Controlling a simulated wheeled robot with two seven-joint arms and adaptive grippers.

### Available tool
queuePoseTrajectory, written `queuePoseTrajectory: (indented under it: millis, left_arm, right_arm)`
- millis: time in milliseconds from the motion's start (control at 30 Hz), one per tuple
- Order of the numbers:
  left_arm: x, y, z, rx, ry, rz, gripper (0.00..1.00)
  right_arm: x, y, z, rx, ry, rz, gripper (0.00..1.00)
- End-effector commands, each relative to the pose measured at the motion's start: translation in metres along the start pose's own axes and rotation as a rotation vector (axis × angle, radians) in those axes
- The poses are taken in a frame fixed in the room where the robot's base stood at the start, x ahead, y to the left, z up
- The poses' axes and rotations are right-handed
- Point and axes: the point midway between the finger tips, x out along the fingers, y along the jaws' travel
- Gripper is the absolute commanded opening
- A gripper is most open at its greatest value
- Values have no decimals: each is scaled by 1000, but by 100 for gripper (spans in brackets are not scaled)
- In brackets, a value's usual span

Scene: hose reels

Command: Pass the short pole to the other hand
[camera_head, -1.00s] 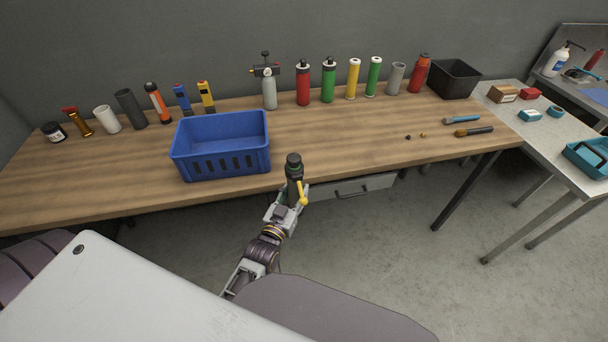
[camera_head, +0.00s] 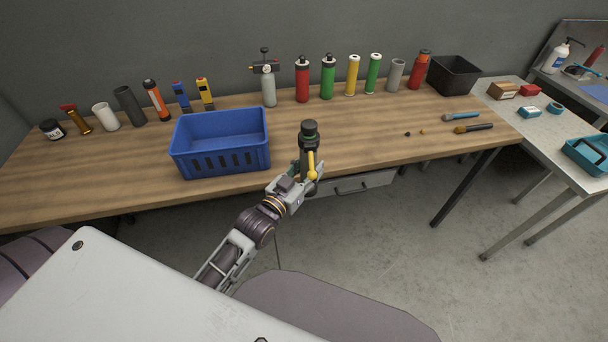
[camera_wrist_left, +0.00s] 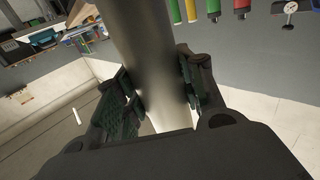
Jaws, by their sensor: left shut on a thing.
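The short pole (camera_head: 308,139) is upright in the head view, in front of the workbench's front edge. It looks dark there, with a black top end. My left gripper (camera_head: 311,173) is shut on its lower part. In the left wrist view the pole (camera_wrist_left: 152,50) is a smooth grey cylinder running up out of the picture, between the two dark fingers of the gripper (camera_wrist_left: 163,98). My right gripper is in neither view.
A blue basket (camera_head: 222,153) stands on the wooden workbench (camera_head: 365,139), left of the pole. Several bottles and cylinders line the back of the bench. A black bin (camera_head: 454,76) and two brushes are at its right. The bench middle is mostly clear.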

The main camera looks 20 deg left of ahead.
Motion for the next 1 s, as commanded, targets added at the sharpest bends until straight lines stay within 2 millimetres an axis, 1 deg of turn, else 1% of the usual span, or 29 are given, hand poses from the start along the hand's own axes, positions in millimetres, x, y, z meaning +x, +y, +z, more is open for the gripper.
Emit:
queuePoseTrajectory:
  millis: [33,100,1000]
  left_arm:
    - [1,2,-8,3,6,13,3]
    - [3,4,-16,4,7,28,3]
    - [21,39,-113,3,6,233,3]
  right_arm:
    - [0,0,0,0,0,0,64]
    - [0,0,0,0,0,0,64]
    - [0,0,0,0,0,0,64]
